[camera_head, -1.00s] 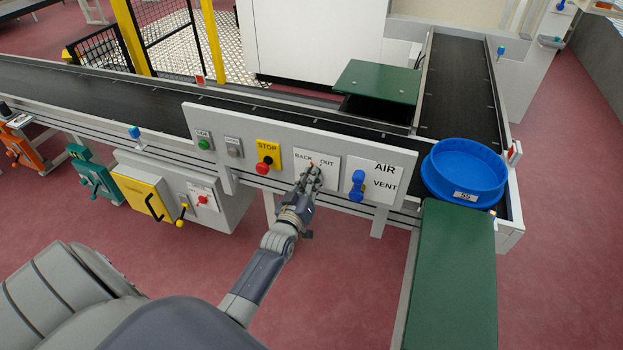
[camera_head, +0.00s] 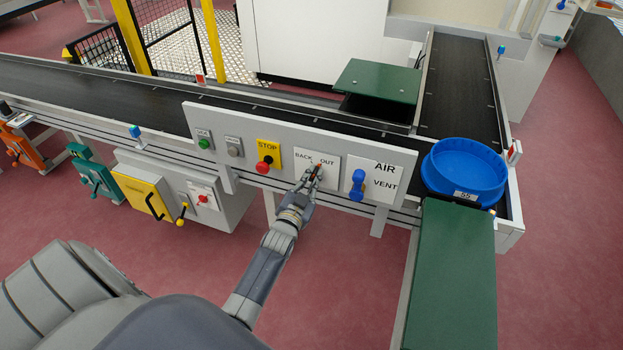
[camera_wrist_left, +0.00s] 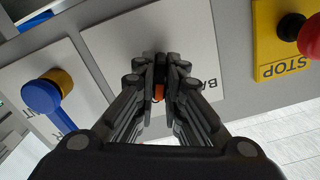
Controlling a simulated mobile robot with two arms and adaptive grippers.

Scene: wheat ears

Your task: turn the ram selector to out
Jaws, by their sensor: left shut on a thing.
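The ram selector's white plate (camera_head: 327,178), lettered BACK and OUT, is on the grey panel between the yellow STOP plate and the AIR/VENT plate. My left gripper (camera_head: 316,172) is at this plate, shut on the selector knob. In the left wrist view my left gripper (camera_wrist_left: 160,80) has its fingertips closed around the knob (camera_wrist_left: 158,92), of which a dark part and a bit of orange show. The fingers hide most of the knob, so its exact pointing is hard to tell. My right gripper is not in view.
A blue AIR/VENT handle (camera_head: 358,184) is just right of the selector. The red STOP button (camera_head: 262,168) is to its left. A blue round tub (camera_head: 464,170) stands at the conveyor corner, above a green surface (camera_head: 452,280).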

